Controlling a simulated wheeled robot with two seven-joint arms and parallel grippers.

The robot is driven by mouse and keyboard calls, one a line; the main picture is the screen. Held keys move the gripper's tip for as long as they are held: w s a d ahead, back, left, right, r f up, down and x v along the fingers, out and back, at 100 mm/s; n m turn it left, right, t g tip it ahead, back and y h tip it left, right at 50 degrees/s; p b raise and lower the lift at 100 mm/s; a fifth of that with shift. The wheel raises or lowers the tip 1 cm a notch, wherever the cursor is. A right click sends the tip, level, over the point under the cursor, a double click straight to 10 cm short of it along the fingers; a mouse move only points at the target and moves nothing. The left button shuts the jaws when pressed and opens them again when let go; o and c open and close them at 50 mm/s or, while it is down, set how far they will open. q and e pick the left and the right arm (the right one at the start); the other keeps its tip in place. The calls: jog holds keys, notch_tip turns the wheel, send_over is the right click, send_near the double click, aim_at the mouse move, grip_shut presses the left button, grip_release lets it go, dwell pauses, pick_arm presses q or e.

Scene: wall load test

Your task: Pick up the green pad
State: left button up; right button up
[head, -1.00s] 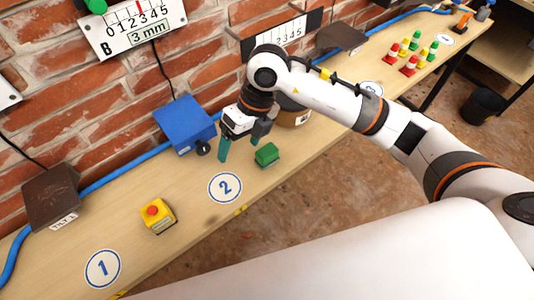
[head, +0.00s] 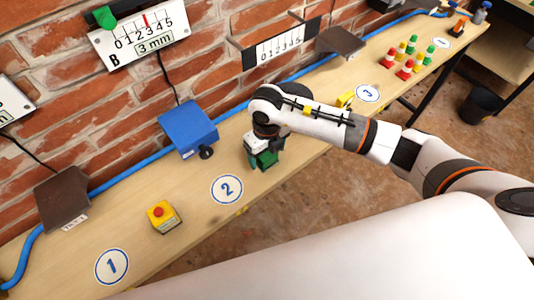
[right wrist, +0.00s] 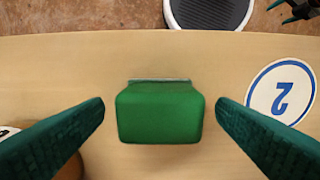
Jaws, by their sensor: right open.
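The green pad (head: 265,160) is a small green block on the wooden bench, just right of the round label 2 (head: 226,190). In the right wrist view the green pad (right wrist: 160,112) lies flat between my two green fingers, with a gap on each side. My right gripper (head: 262,163) is open and reaches down over the pad; the head view shows it partly covering the pad. The right gripper's fingertips also show in the right wrist view (right wrist: 160,110). My left gripper is not in view.
A blue box (head: 188,128) stands at the wall side, left of my right gripper. A yellow block with a red button (head: 163,216) sits nearer label 1 (head: 111,267). Several red, yellow and green pieces (head: 410,55) stand far right. The bench's front edge is close to the pad.

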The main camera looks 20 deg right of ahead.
jog(key=shift+f, duration=0.95)
jog(key=shift+c, duration=0.3)
